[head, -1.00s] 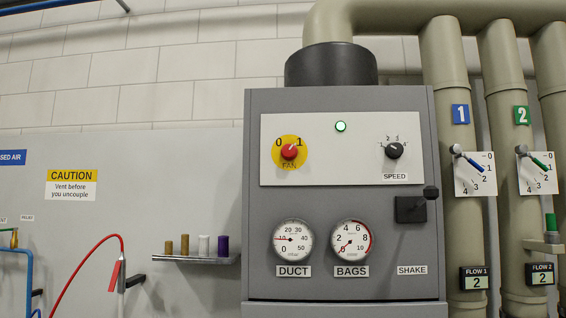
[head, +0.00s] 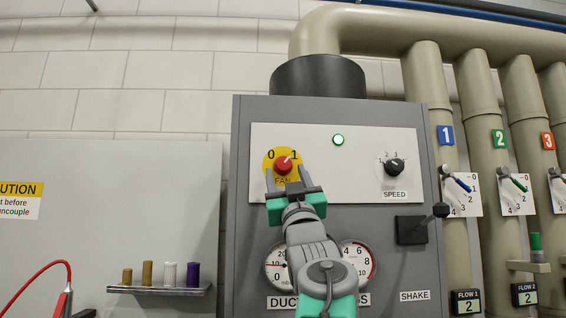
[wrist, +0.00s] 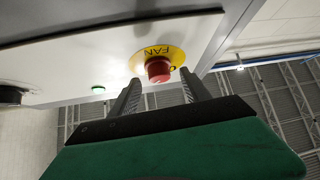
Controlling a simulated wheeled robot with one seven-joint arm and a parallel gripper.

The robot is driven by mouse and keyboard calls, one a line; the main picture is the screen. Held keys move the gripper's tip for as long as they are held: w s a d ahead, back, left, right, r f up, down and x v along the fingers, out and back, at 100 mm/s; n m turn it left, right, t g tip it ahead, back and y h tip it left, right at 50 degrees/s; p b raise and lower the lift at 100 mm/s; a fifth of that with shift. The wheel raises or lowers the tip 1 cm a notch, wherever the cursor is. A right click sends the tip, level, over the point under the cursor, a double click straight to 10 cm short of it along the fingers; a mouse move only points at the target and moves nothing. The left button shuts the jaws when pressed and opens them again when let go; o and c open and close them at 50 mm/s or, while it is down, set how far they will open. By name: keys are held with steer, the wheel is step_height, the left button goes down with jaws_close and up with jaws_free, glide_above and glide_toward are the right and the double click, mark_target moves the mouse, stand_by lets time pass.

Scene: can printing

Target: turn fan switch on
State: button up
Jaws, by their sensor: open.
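The fan switch is a red knob (head: 283,165) on a round yellow plate (head: 269,157) marked 0 and 1, on the white panel of a grey cabinet. Its pale mark seems to lean up and right, toward the 1. In the wrist view the red knob (wrist: 158,70) stands out from its plate beyond the fingertips. My gripper (head: 287,176) is open, with one finger to each side of the knob in the head view. The wrist view shows my gripper (wrist: 160,90) with a gap between its fingers and the knob; contact is not visible.
A green lamp (head: 338,140) is lit on the panel, with a black speed knob (head: 394,167) to its right. A black shake lever (head: 440,211) sticks out lower right. My arm partly covers the duct gauge (head: 276,262) and bags gauge (head: 361,262). A small shelf (head: 150,290) is at left.

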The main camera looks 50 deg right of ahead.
steer(key=shift+p+x, duration=0.3)
steer(key=shift+x, duration=0.75)
steer(key=shift+s, duration=0.1)
jaws_close()
